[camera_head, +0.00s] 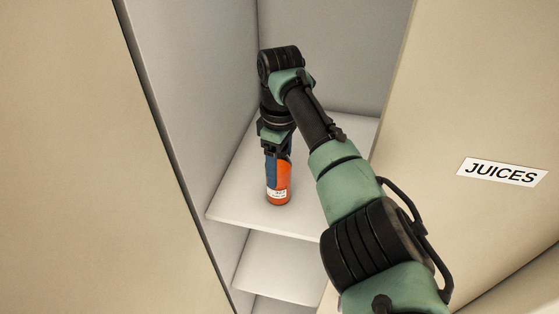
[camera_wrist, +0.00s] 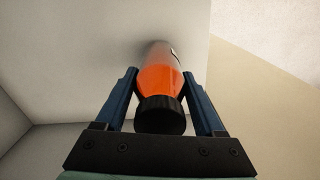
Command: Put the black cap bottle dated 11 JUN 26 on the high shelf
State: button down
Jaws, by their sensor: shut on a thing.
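An orange bottle (camera_head: 279,189) with a pale label near its base stands upright at the top shelf (camera_head: 240,206) in the head view. The label print is too small to read. In the wrist view the bottle (camera_wrist: 160,75) shows its black cap (camera_wrist: 160,115) toward the camera. My gripper (camera_head: 277,160) points down from above, and its blue fingers close on either side of the bottle's upper part. The gripper also shows in the wrist view (camera_wrist: 160,88). The bottle's base looks at or very near the shelf surface; I cannot tell whether it touches.
A lower shelf (camera_head: 275,268) lies beneath the top one. Pale cabinet walls stand close on the left (camera_head: 185,90) and at the back. A panel labelled JUICES (camera_head: 502,172) is at the right. The top shelf around the bottle is clear.

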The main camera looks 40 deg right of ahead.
jog(key=shift+f, duration=0.1)
grip_release()
notch_tip(320, 180, up, 11)
jog(key=b, duration=0.4)
jog(key=shift+r, duration=0.65)
